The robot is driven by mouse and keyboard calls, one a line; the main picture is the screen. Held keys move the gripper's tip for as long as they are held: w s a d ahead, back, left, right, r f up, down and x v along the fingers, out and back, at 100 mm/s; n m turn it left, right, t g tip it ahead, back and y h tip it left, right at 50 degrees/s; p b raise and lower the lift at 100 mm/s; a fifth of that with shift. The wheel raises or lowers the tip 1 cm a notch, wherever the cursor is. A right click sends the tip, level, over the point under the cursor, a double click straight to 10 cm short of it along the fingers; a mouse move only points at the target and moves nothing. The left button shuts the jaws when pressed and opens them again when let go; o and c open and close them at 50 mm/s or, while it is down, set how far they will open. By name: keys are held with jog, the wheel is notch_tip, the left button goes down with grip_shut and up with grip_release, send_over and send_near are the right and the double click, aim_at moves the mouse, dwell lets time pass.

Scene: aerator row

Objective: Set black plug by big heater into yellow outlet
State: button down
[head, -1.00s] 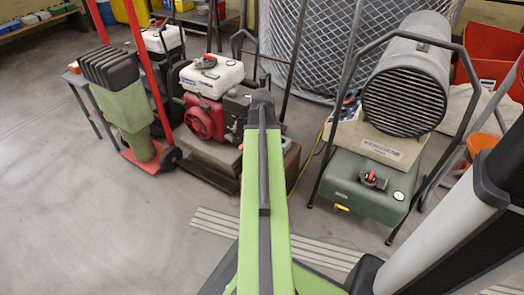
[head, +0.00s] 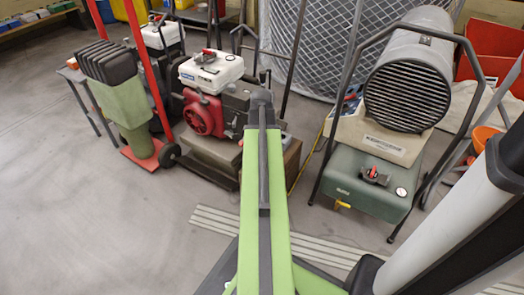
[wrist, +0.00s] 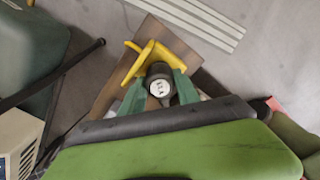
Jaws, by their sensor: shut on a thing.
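In the wrist view, my gripper (wrist: 159,85) has its green fingers closed on a black round plug (wrist: 158,71) with a pale marked face. A yellow angled piece (wrist: 135,70) lies right beside the plug, over a brown surface; it looks like the yellow outlet, but I cannot tell whether it touches the plug. In the head view my green arm hides the gripper, the plug and the yellow piece. The big heater (head: 408,92), a grey drum with a black grille, stands at the right on a dark green tank (head: 365,190).
A red engine with a white tank (head: 210,72) stands left of my arm. A brown box (head: 291,160) shows behind the arm. A green rammer (head: 120,95) on a red trolley is farther left. Pale floor strips (head: 215,222) and clear floor lie in front.

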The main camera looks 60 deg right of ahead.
jog(key=shift+f+b, duration=0.8)
jog(key=shift+f, duration=0.1)
jog(key=c, duration=0.8)
grip_release()
jog(key=shift+s, duration=0.1)
notch_tip(320, 180, up, 18)
jog(key=p, duration=1.7)
jog(key=shift+f, duration=0.25)
